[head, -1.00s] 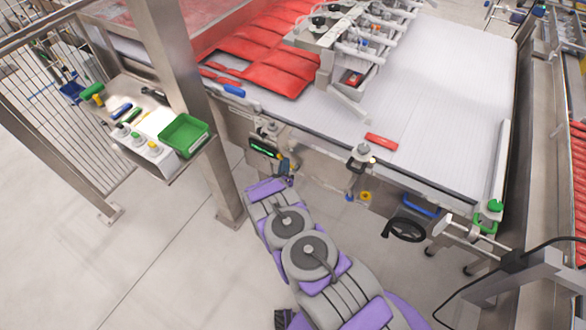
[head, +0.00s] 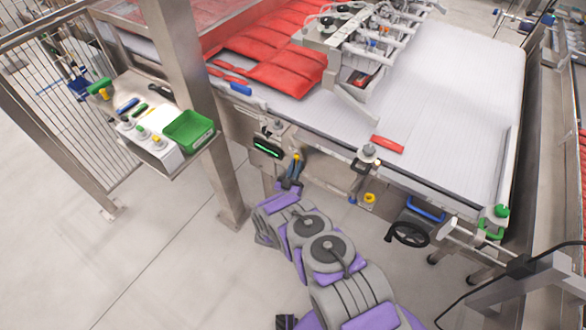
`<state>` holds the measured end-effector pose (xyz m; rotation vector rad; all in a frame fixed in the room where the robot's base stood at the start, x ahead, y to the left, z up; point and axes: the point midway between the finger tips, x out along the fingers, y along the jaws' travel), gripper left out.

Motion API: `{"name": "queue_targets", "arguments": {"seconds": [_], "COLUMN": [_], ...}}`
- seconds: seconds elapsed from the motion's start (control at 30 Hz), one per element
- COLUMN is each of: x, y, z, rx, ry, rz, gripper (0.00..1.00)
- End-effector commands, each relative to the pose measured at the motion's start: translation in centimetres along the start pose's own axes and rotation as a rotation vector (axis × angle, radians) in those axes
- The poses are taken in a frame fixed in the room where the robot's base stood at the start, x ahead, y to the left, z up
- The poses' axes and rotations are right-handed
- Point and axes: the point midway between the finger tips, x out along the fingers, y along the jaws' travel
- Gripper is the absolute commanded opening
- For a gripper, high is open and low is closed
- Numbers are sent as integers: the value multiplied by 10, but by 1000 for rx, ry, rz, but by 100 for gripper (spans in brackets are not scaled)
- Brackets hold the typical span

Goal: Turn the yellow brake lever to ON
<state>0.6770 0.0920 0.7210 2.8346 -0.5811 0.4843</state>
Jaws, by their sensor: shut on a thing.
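The yellow brake lever (head: 297,157) shows as a small yellow tip on the near side of the conveyor machine, just right of the panel with a green display. It points roughly upward. My gripper (head: 294,170) is at the lever, its small dark and blue fingers closed on it. The fingers and wrist hide the lever's lower part. The lever's markings are too small to read.
A panel with a lit green display (head: 268,148) sits left of the lever. A steel post (head: 192,90) and a shelf with a green tray (head: 188,131) stand further left. A yellow knob (head: 369,198) and a black handwheel (head: 408,234) are to the right.

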Motion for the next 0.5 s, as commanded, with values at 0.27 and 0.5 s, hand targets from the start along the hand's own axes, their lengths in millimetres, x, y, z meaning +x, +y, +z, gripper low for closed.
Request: {"name": "queue_targets", "arguments": {"seconds": [0.27,0.5], "x": [-5,-5], "y": [4,6], "z": [6,5], "rx": [100,131], "ry": [12,19], "rz": [41,54], "gripper": [0,0]}}
